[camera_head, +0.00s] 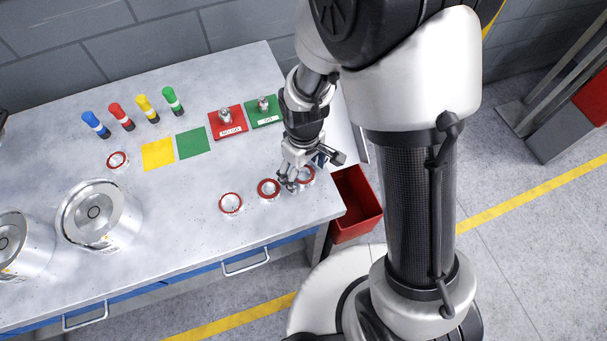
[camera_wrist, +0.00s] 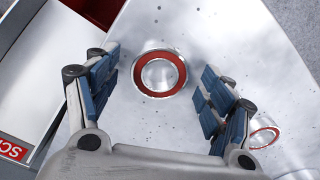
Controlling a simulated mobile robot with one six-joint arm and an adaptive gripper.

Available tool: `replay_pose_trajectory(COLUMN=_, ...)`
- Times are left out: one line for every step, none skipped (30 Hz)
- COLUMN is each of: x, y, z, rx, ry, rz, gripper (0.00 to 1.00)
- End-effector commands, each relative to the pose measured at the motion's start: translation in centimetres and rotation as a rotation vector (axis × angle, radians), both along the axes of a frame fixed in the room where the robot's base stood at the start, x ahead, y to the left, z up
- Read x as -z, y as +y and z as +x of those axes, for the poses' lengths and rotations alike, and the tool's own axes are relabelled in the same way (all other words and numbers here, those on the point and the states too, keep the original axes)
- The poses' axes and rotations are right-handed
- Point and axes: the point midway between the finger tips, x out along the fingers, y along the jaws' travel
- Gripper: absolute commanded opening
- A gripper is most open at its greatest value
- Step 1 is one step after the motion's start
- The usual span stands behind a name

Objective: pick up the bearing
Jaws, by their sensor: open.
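A round bearing with a red ring and silvery middle (camera_wrist: 159,94) lies flat on the grey table, centred ahead of my gripper in the wrist view. My open gripper (camera_wrist: 160,70) has one blue-padded finger on each side of it in that view, apart from it. In the head view, my gripper (camera_head: 291,182) is low over the table's right end, beside the rightmost bearing (camera_head: 311,178) and partly covering it. Two like bearings lie to the left, a middle one (camera_head: 268,196) and a left one (camera_head: 231,211). One neighbour (camera_wrist: 264,146) shows at lower right in the wrist view.
A red bin (camera_head: 356,205) stands off the table's right edge. Another ringed bearing (camera_head: 118,167), coloured cylinders (camera_head: 147,110), yellow (camera_head: 158,153) and green (camera_head: 193,143) squares, and red (camera_head: 236,130) and green (camera_head: 258,119) plates occupy the table. Large metal housings (camera_head: 118,225) stand left.

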Motion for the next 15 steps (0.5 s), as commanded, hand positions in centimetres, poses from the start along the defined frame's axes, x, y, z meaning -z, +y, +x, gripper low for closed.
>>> replay_pose_trajectory(x=-0.04, y=0.01, z=0.01, rx=0.0, ry=0.0, rz=0.0, gripper=0.74)
replay_pose_trajectory(x=-0.05, y=0.01, z=0.01, rx=0.0, ry=0.0, rz=0.0, gripper=0.72)
replay_pose_trajectory(x=-0.05, y=0.01, z=0.01, rx=0.0, ry=0.0, rz=0.0, gripper=0.69)
replay_pose_trajectory(x=-0.05, y=0.01, z=0.01, rx=0.0, ry=0.0, rz=0.0, gripper=0.67)
replay_pose_trajectory(x=-0.05, y=0.0, z=0.01, rx=0.0, ry=0.0, rz=0.0, gripper=0.65)
replay_pose_trajectory(x=-0.06, y=0.0, z=0.01, rx=0.0, ry=0.0, rz=0.0, gripper=0.62)
replay_pose_trajectory(x=-0.06, y=0.0, z=0.01, rx=0.0, ry=0.0, rz=0.0, gripper=0.6)
replay_pose_trajectory(x=-0.06, y=0.0, z=0.01, rx=0.0, ry=0.0, rz=0.0, gripper=0.58)
replay_pose_trajectory(x=-0.06, y=0.0, z=0.01, rx=0.0, ry=0.0, rz=0.0, gripper=0.56)
replay_pose_trajectory(x=-0.06, y=0.0, z=0.01, rx=0.0, ry=0.0, rz=0.0, gripper=0.54)
replay_pose_trajectory(x=-0.06, y=0.0, z=0.01, rx=0.0, ry=0.0, rz=0.0, gripper=0.52)
replay_pose_trajectory(x=-0.06, y=0.0, z=0.01, rx=0.0, ry=0.0, rz=0.0, gripper=0.49)
replay_pose_trajectory(x=-0.06, y=0.0, z=0.01, rx=0.0, ry=0.0, rz=0.0, gripper=0.47)
replay_pose_trajectory(x=-0.06, y=0.0, z=0.01, rx=0.0, ry=0.0, rz=0.0, gripper=0.45)
replay_pose_trajectory(x=-0.06, y=0.0, z=0.01, rx=0.0, ry=0.0, rz=0.0, gripper=0.42)
